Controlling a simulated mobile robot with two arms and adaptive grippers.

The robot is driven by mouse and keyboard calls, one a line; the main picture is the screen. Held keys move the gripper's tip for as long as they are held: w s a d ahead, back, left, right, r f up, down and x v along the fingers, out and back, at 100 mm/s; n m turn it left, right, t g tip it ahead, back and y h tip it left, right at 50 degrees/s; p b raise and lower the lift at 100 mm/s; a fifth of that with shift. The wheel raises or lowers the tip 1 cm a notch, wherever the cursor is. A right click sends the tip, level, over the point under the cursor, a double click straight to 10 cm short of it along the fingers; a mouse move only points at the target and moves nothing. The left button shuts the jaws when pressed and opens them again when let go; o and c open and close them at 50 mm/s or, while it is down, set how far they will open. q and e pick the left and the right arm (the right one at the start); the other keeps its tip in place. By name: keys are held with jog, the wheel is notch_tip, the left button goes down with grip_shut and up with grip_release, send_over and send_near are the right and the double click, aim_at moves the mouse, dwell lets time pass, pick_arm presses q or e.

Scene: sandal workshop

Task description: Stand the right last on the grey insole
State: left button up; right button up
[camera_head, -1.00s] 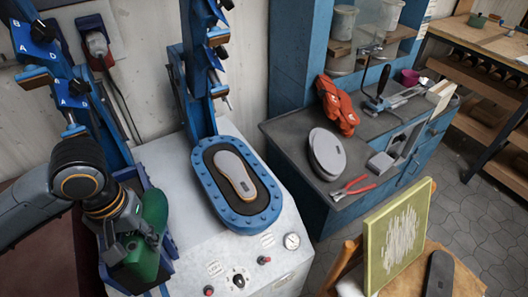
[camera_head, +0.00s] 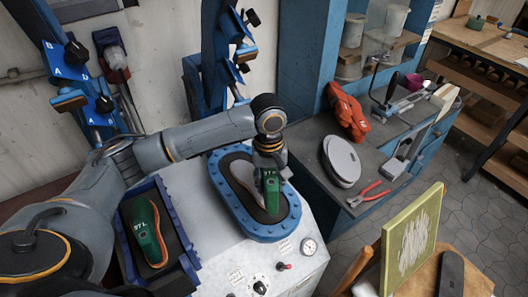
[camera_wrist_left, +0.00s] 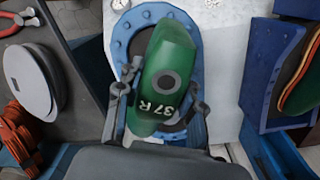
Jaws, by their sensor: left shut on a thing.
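The right last (camera_head: 271,195) is green and marked 37 R in the left wrist view (camera_wrist_left: 165,65). My left gripper (camera_head: 269,172) is shut on it, fingers on both sides, and holds it above the oval press bed. The grey insole (camera_head: 242,171) lies on the bed's dark pad, partly hidden behind the last and gripper. I cannot tell whether the last touches the insole. The green left last (camera_head: 145,232), marked 37 L, lies in the blue tray (camera_head: 187,258) at the left. My right gripper is not in view.
The press bed has a raised blue bolted rim (camera_head: 285,222). Blue uprights (camera_head: 212,60) stand behind it.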

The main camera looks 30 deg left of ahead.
pick_arm(q)
jog(key=w+a+n+p, duration=0.1)
jog(key=w, duration=0.1)
jog(key=w+a+f+n+p, duration=0.1)
jog(key=a+n+p, duration=0.1)
jog(key=w+a+n+p, duration=0.1)
jog(key=w+a+p, duration=0.1)
jog(key=shift+w+a+f+n, duration=0.2)
jog(key=shift+w+f+n, duration=0.05)
jog(key=shift+w+n, duration=0.05)
jog(key=shift+w+a+f, duration=0.1)
jog(key=shift+a+f, duration=0.1)
jog(key=shift+a, duration=0.05)
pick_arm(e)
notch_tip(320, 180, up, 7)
pick_arm(q)
jog(key=shift+a+f, duration=0.1)
jog(key=shift+f, duration=0.25)
notch_tip(320, 180, down, 3)
jog(key=b, duration=0.4)
jog(key=shift+r, duration=0.2)
jog(key=shift+f+b, duration=0.7)
jog(key=shift+b, duration=0.25)
jog(key=shift+p, duration=0.3)
jog(key=shift+f, duration=0.5)
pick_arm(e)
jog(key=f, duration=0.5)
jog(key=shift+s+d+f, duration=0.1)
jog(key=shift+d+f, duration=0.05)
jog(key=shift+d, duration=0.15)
